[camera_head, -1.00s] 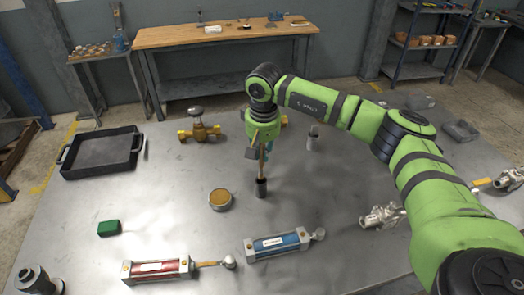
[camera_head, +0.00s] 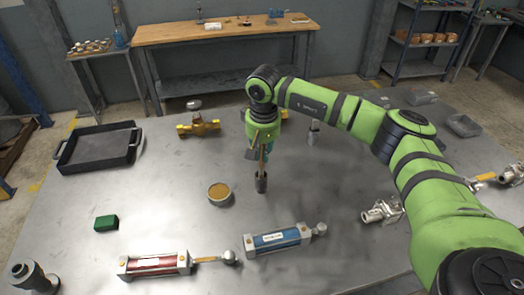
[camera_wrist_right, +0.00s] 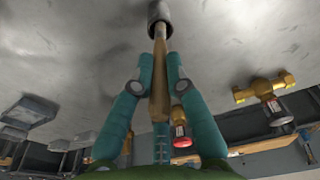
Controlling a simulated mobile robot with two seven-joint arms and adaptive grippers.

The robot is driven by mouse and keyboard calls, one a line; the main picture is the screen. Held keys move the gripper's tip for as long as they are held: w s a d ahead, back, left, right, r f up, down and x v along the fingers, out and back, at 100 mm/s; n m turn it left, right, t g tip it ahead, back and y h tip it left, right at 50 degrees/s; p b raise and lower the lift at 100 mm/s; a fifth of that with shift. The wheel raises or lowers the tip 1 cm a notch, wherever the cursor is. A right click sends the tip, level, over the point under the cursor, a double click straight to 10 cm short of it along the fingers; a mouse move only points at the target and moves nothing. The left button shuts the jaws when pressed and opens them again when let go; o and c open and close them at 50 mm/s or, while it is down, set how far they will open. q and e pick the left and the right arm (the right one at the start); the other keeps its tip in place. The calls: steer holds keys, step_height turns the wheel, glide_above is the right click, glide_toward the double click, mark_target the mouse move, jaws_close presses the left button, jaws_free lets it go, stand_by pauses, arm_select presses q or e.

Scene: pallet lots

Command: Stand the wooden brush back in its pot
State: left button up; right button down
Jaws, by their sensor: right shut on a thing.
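The wooden brush (camera_head: 263,156) is held upright in my right gripper (camera_head: 264,146), over the middle of the table. The teal fingers of my right gripper (camera_wrist_right: 160,72) are shut on the brush's wooden handle (camera_wrist_right: 159,88) in the right wrist view. The handle narrows away from the fingers, and its thin end runs into the mouth of the small dark grey pot (camera_wrist_right: 160,12). The pot also shows in the head view (camera_head: 261,184), standing on the table directly under the gripper. How deep the brush sits is hidden. My left gripper is not in view.
A round tin (camera_head: 220,194) stands just left of the pot. A blue cylinder (camera_head: 278,239) and a red cylinder (camera_head: 155,264) lie in front. A brass valve (camera_head: 199,127) is behind, a black tray (camera_head: 98,152) at far left, and a green block (camera_head: 106,223) at left.

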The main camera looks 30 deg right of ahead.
mark_target(262, 169)
steer(key=shift+f+b, duration=1.3)
steer(key=shift+f, duration=0.4)
steer(key=c, duration=1.2)
jaws_free()
steer(key=shift+o, duration=0.2)
steer(key=o, duration=0.5)
steer(key=shift+c, duration=0.2)
steer(key=shift+r, duration=0.1)
